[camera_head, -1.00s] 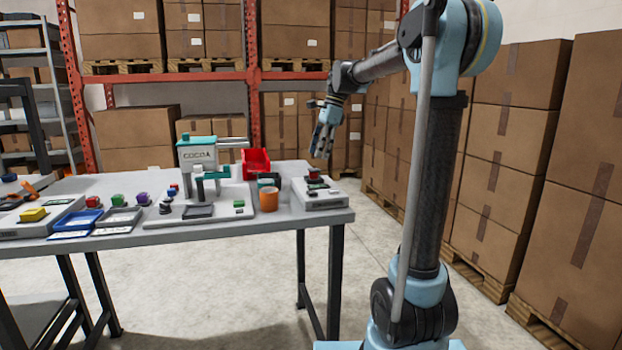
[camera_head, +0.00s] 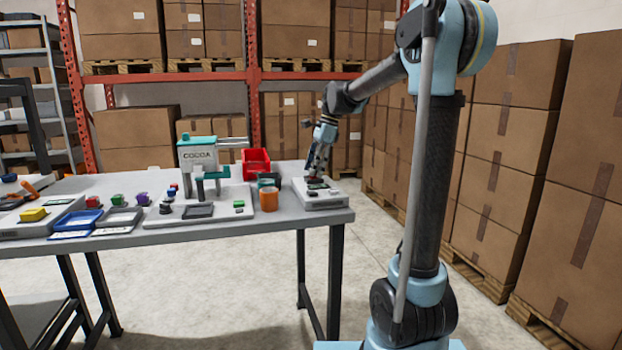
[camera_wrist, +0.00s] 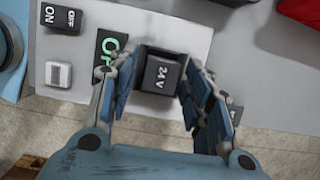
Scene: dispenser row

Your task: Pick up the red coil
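In the wrist view, a black square block marked "24 V" (camera_wrist: 161,73) stands between the two fingers of my gripper (camera_wrist: 160,72). No red shows on this block from above. The fingers are spread on either side of it, with a narrow gap at the right; contact at the left cannot be told. Another small red piece (camera_head: 93,202) sits by the blue tray at the left.
The COCOA machine (camera_head: 199,157) is farther left. The table's right edge is near the box.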

